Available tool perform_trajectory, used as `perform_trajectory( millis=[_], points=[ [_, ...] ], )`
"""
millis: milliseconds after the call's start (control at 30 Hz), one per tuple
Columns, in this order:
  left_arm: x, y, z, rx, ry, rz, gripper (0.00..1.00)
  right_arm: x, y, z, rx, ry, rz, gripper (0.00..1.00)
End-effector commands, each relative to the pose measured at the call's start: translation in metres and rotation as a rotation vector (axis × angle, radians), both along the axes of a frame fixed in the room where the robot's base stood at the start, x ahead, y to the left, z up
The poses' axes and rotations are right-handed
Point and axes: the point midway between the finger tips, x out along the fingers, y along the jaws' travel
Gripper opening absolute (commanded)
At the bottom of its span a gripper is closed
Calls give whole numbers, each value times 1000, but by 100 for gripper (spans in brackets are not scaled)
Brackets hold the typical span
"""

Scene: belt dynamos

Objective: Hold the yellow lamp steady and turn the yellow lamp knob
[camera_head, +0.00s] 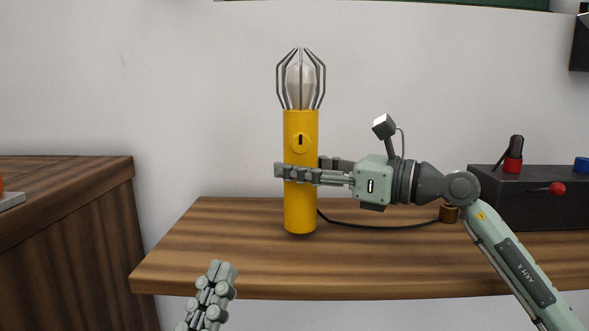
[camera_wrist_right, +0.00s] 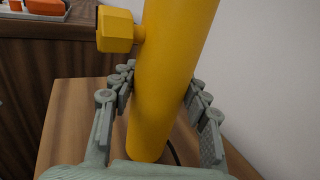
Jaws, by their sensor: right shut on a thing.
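The yellow lamp (camera_head: 301,212) stands upright on the wooden table, with a caged bulb (camera_head: 301,85) on top. Its knob (camera_head: 300,142) is on the front of the body, above my right gripper, and has a dark slot. My right gripper (camera_head: 303,172) comes from the right and is shut around the lamp's body at mid-height. In the right wrist view the lamp (camera_wrist_right: 168,85) is between the fingers and the knob (camera_wrist_right: 117,29) sticks out to the left. My left gripper (camera_head: 222,275) is low, in front of the table's edge, apart from the lamp; its jaw opening is unclear.
The wooden table (camera_head: 200,255) has free room left of the lamp. A black cable (camera_head: 375,226) runs right from the lamp. A dark box (camera_head: 530,200) with red and blue controls stands at the right. A darker wooden cabinet (camera_head: 70,230) is at the left.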

Motion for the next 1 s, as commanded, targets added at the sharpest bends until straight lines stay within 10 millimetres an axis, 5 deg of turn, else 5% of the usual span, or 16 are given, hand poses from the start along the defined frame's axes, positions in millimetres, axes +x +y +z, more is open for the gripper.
perform_trajectory(
  millis=[1000],
  points=[
    [-3,2,-1,-10,-31,3,0,0,-2,-8,5,-4,0,0]
  ],
)
